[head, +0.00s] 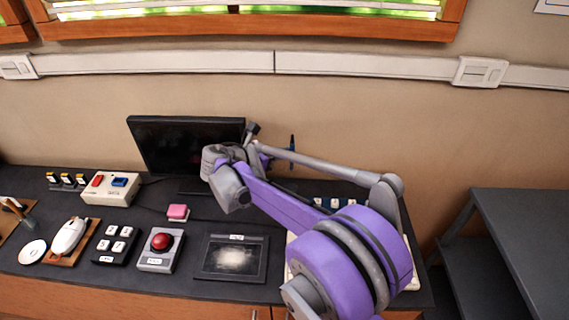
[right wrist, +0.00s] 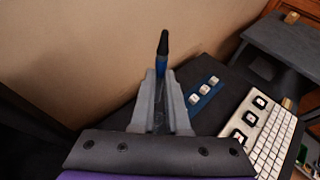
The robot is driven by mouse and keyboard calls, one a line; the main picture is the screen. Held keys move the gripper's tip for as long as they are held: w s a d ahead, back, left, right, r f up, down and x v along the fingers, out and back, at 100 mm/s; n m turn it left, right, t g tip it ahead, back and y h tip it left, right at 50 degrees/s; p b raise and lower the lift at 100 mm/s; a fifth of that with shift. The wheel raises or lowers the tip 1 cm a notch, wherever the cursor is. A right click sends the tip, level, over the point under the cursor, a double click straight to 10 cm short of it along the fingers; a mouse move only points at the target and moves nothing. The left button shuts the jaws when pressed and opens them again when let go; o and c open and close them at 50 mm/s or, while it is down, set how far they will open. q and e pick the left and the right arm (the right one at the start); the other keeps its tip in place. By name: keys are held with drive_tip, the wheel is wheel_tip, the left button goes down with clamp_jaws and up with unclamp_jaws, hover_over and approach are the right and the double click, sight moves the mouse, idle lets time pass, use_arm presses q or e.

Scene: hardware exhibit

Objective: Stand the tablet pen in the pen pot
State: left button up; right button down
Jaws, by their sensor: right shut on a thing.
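The tablet pen (right wrist: 162,55), blue with a black end, stands up between the fingertips of my right gripper (right wrist: 160,80) in the right wrist view. The gripper is shut on its lower part. In the head view the pen (head: 292,146) shows as a thin, dark blue upright piece to the right of the monitor, partly behind my right arm. That arm also hides most of the gripper there. I cannot make out the pen pot with certainty in either view. My left gripper is not in view.
A black monitor (head: 165,140) stands by the wall. A white keyboard (right wrist: 275,140) and blue switch strip (right wrist: 203,98) lie right of the gripper.

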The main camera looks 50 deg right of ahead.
wheel_tip(320, 180, down, 11)
drive_tip(key=b, duration=0.7)
drive_tip(key=shift+f, duration=0.2)
idle(0.4)
drive_tip(key=c, duration=0.8)
unclamp_jaws()
drive_tip(key=shift+c, duration=0.2)
drive_tip(key=shift+a+r, duration=0.1)
drive_tip(key=v, duration=1)
drive_tip(key=shift+a+r, duration=0.15)
drive_tip(key=shift+a, duration=0.15)
